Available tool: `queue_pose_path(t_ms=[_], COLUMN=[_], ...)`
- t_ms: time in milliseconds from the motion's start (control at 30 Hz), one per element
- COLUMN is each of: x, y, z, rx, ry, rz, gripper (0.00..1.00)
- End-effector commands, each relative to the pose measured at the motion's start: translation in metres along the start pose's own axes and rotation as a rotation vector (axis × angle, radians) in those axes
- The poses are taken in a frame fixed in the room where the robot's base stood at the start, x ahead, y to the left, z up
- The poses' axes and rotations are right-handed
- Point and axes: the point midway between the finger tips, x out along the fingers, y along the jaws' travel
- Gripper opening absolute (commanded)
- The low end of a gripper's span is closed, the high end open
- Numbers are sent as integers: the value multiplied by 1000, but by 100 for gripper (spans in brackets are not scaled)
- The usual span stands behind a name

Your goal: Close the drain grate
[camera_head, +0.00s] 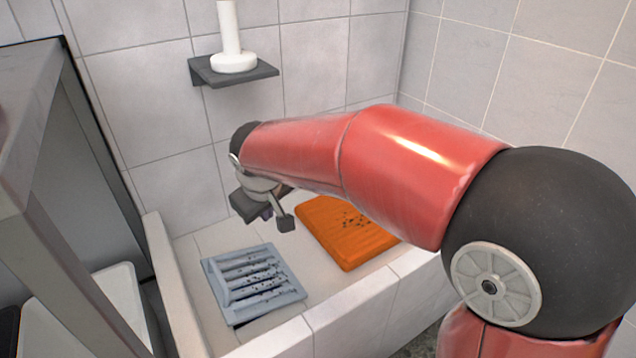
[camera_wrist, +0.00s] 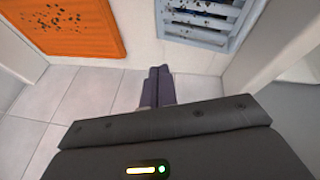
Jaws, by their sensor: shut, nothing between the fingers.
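The drain grate (camera_head: 254,282) is a blue-grey slatted frame with dark specks on its bars, low in the pale tiled basin. It also shows at the top right of the wrist view (camera_wrist: 207,22), partly cut off.
An orange mat (camera_head: 345,232) with dark specks lies right of the grate. A white object (camera_head: 233,62) stands on a dark wall shelf (camera_head: 232,73). The basin's raised rim (camera_head: 270,340) runs along the front. A grey metal frame (camera_head: 50,220) stands at the left.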

Motion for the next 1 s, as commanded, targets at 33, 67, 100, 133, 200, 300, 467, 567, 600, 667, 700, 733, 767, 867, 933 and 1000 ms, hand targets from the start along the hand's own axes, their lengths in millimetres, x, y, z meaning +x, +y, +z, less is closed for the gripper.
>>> queue_pose_path(t_ms=[33,67,100,133,200,300,467,567,600,667,700,733,767,867,933,1000], x=[-4,-2,-2,-2,0,2,10,17,20,24,27,30,32,37,36,36], y=[12,16,21,25,35,50,75,93,99,108,114,118,121,129,135,139], z=[3,5,7,8,11,15,22,29,31,35,37,38,40,44,44,45], rx=[23,29,38,45,63,88,136,170,183,201,211,219,225,244,243,242], ry=[8,8,10,15,24,37,59,75,79,91,97,101,104,116,118,117], rz=[-23,-43,-67,-85,-126,-188,-301,-386,-421,-469,-498,-519,-538,-592,-596,-595], gripper=[0,0,0,0,0,0,0,0,0,0,0,0,0,0,0,0])
